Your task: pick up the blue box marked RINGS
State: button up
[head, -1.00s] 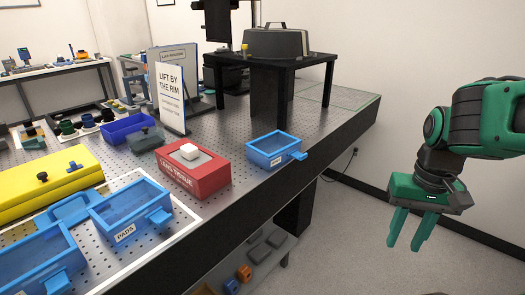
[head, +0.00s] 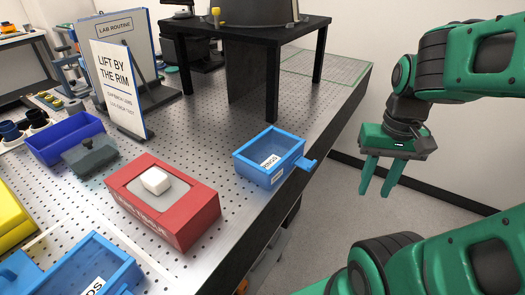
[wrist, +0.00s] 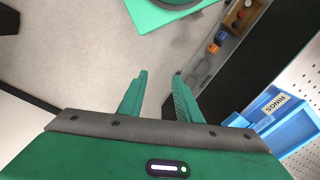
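The blue box marked RINGS (head: 268,160) is an open-topped bin with a white label and a tab-like handle on its right side. It sits on the perforated metal table near its edge. In the wrist view the box (wrist: 279,122) shows at the right, with its RINGS label. My gripper (head: 380,178) points down in the air over the floor, to the right of the table and apart from the box. Its two green fingers (wrist: 158,90) are spread with nothing between them.
A red tissue box (head: 162,203) stands left of the RINGS box, and another blue bin (head: 85,265) is at the front left. A sign (head: 118,87) reads LIFT BY THE RIM. A black stand (head: 272,85) rises behind. The table surface between is clear.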

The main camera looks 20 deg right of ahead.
jog(key=shift+o, duration=1.2)
jog(key=shift+d, duration=0.15)
jog(key=o, duration=1)
jog(key=shift+w+r, duration=0.1)
jog(key=shift+r, duration=0.7)
jog(key=o, duration=0.5)
jog(key=w, duration=0.2)
jog(key=a+r, duration=0.1)
jog(key=shift+w+r+m, duration=0.1)
jog(key=shift+w+m, duration=0.3)
jog(key=w+a+r+m, duration=0.2)
jog(key=w+a+r, duration=0.1)
jog(key=w+a, duration=0.25)
jog(key=w+a+r+m+y, duration=0.1)
jog(key=w+a+r, duration=0.25)
jog(key=w, duration=0.35)
jog(key=w+a+r+m, duration=0.2)
jog(key=w+a+r, duration=0.1)
jog(key=w+a, duration=0.35)
send_over(271, 162)
jog(key=shift+g, duration=0.4)
jog(key=shift+a+f, duration=0.1)
jog(key=shift+f, duration=5.1)
jog(key=shift+f, duration=0.15)
jog(key=shift+c, duration=0.2)
